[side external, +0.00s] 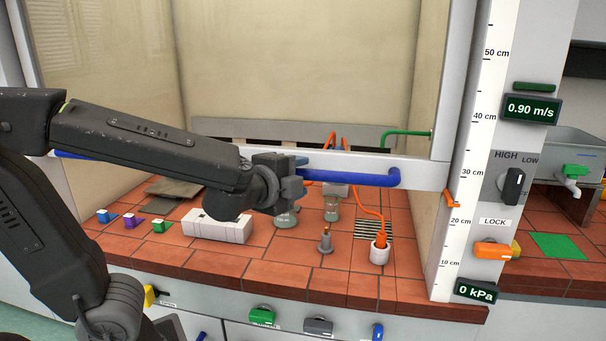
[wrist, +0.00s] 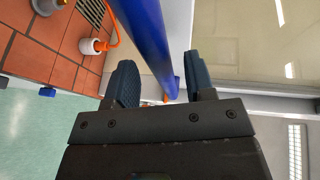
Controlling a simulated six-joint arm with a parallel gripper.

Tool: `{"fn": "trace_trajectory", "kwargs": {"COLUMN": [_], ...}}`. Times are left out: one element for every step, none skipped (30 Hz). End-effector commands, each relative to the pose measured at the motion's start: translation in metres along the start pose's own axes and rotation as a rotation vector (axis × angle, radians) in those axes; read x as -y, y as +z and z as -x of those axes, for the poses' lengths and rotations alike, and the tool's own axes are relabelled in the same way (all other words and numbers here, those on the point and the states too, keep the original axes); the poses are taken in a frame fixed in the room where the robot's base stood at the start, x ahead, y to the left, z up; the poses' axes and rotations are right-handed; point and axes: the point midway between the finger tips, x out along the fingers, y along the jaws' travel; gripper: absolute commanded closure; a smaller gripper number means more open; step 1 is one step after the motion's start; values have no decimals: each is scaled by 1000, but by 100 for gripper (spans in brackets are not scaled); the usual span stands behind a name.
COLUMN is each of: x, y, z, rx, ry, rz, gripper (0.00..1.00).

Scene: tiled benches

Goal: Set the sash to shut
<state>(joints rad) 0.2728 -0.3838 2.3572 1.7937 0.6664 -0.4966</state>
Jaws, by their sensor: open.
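The sash is a clear pane with a pale bottom rail (side external: 425,173), raised well above the tiled bench. A long blue handle bar (side external: 350,178) runs along its front. My gripper (side external: 298,172) is at the handle, left of its right end. In the wrist view, the blue bar (wrist: 145,35) passes between the two dark fingers of my gripper (wrist: 163,82). The jaws are open, with a gap beside the bar. My arm and gripper hide part of the handle and rail in the side view.
A height scale (side external: 470,150) with an orange pointer (side external: 453,198) stands right of the opening. An orange lock lever (side external: 491,250) sits beside it. A white block (side external: 217,226), glassware (side external: 332,208) and a white socket with an orange plug (side external: 380,253) stand on the tiles under the sash.

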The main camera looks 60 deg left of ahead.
Motion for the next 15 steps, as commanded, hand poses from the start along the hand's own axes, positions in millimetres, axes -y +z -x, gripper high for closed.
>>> {"fn": "trace_trajectory", "kwargs": {"x": [0,0,0,0,0,0,0,0,0,0,0,0,0,0,0], "y": [0,0,0,0,0,0,0,0,0,0,0,0,0,0,0], "z": [-7,-10,-14,-16,-18,-20,-21,-22,-22,-23,-23,-23,-23,-23,-23], "rx": [2,2,1,1,1,1,0,0,0,-1,-1,-1,-1,-1,-1], "ry": [1,1,1,0,0,0,0,0,0,0,0,0,0,0,-1], "rz": [-2,-2,-2,-1,0,-1,-1,0,0,0,1,1,1,1,1], "gripper": [51,51,51,51,51,51,51,51,51,51,51,51,51,51,51]}}
